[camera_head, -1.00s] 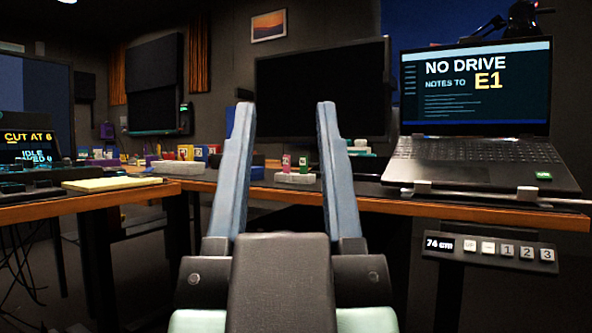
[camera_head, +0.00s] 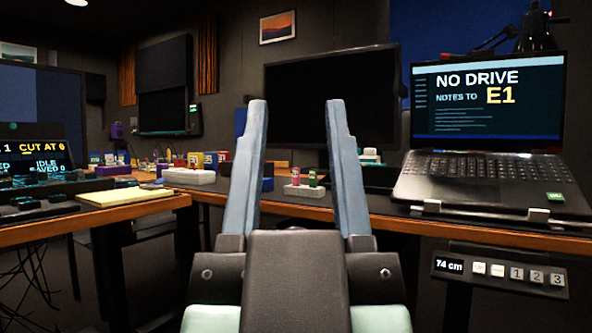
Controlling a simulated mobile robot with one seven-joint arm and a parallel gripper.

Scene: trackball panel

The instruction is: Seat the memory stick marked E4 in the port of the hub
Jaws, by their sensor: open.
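My gripper (camera_head: 297,104) is open and empty, pointing forward over the gap before the desk, its two blue-grey fingers apart. Beyond and between the fingers, a pinkish-red stick (camera_head: 295,178) and a green stick (camera_head: 312,179) stand upright in a low white block (camera_head: 308,192). Their marks are too small to read. A small green piece (camera_head: 555,197) lies at the laptop's right front corner; its mark is unclear. I cannot make out which stick is E4, nor tell for sure which thing is the hub or where its port is.
The laptop (camera_head: 490,180) at right reads NO DRIVE, NOTES TO E1. A dark monitor (camera_head: 330,105) stands behind the sticks. Another white block (camera_head: 190,176) and coloured boxes sit further left. A yellow pad (camera_head: 125,196) lies on the left desk. A height panel (camera_head: 500,270) hangs under the desk edge.

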